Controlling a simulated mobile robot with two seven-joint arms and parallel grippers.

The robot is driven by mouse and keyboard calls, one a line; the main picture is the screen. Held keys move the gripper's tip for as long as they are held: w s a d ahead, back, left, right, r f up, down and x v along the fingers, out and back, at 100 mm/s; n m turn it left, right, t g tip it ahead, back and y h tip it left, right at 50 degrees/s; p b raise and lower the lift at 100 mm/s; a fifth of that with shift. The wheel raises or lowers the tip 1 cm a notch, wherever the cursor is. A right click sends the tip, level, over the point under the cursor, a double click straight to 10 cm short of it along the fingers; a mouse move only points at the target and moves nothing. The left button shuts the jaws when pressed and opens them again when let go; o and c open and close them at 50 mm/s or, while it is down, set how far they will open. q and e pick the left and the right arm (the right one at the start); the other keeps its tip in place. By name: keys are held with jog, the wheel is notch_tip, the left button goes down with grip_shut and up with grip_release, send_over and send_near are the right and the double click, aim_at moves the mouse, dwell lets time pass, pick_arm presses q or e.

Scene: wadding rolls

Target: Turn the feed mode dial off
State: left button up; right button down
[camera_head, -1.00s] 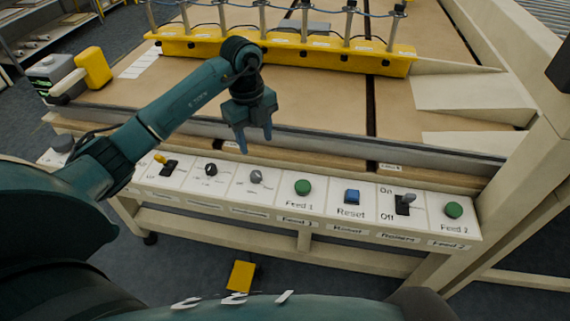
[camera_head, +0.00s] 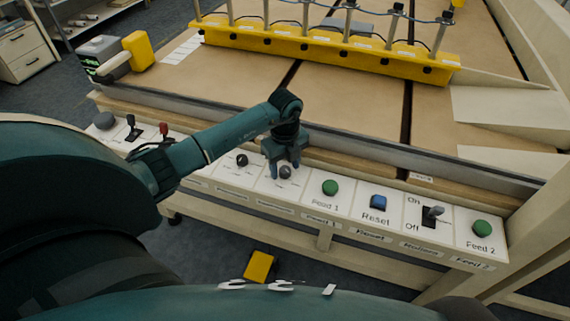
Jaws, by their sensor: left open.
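Two dark dials sit side by side on the white control panel (camera_head: 215,172). One dial (camera_head: 242,160) is just left of my left gripper (camera_head: 284,169), and the other dial (camera_head: 285,173) is right at its fingertips. The print around both is too small to read, so I cannot tell which is the feed mode dial. My left gripper points down with its fingers apart, around or just above the right-hand dial. I cannot tell whether the fingers touch it. My right gripper is out of view.
Right of the dials are the green Feed 1 button (camera_head: 330,188), the blue Reset button (camera_head: 378,202), an On/Off lever (camera_head: 432,213) and the green Feed 2 button (camera_head: 482,228). My left arm covers part of the panel's left side. A yellow rail (camera_head: 330,57) crosses the table behind.

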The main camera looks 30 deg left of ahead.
pick_arm(q)
jog(key=shift+f, duration=0.1)
jog(key=c, duration=0.7)
jog(key=shift+c, duration=1.3)
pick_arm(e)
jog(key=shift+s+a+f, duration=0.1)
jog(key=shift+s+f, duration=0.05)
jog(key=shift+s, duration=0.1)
